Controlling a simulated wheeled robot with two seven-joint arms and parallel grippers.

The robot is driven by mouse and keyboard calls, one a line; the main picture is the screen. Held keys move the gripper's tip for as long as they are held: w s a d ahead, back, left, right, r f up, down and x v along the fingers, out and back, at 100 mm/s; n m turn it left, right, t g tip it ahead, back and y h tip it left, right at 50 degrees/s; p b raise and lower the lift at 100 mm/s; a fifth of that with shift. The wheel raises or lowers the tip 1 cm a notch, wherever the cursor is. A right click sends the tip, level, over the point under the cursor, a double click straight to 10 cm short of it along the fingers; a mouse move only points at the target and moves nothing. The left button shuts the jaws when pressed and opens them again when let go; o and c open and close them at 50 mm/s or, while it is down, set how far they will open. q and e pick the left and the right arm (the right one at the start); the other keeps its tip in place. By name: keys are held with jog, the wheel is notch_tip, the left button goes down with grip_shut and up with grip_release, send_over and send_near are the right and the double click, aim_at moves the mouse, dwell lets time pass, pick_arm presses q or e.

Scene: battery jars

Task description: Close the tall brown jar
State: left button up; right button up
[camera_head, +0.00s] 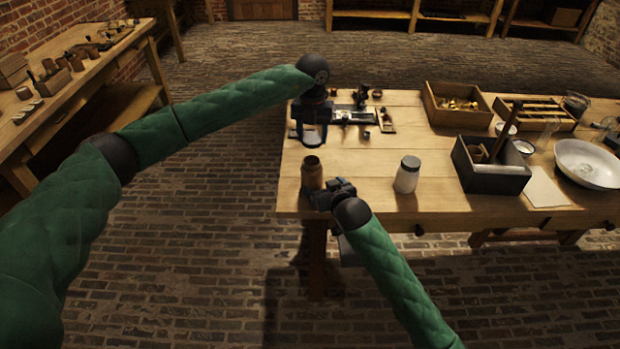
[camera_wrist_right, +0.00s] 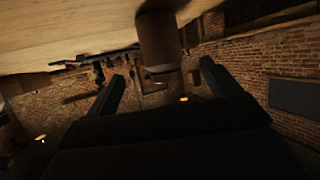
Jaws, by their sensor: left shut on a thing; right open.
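The tall brown jar (camera_head: 312,172) stands upright near the front left corner of the table in the head view. It also shows in the right wrist view (camera_wrist_right: 159,40), upside down, beyond and between the fingertips. My right gripper (camera_head: 322,194) is open at the jar's lower front; its fingers also show in the wrist view (camera_wrist_right: 163,78). I cannot tell whether they touch the jar. No lid can be made out clearly on the brown jar.
A dark caddy (camera_head: 490,180), a wooden box (camera_head: 436,112) and a pale bowl (camera_head: 588,163) are farther right. Small tools lie behind my left gripper. The table between the two jars is clear.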

aim_at(312, 147)
pick_arm(q)
jog(key=shift+a, duration=0.35)
pick_arm(e)
jog(key=shift+a, duration=0.25)
pick_arm(q)
jog(key=shift+d, duration=0.35)
pick_arm(e)
jog(key=shift+w+d, duration=0.1)
jog(key=shift+d, duration=0.15)
pick_arm(q)
jog(key=shift+a, duration=0.1)
pick_arm(e)
jog(key=x, duration=1.2)
jog(key=shift+a, duration=0.1)
jog(key=c, duration=1.5)
pick_arm(q)
jog(key=shift+f, duration=2.45)
jog(key=shift+f, duration=0.85)
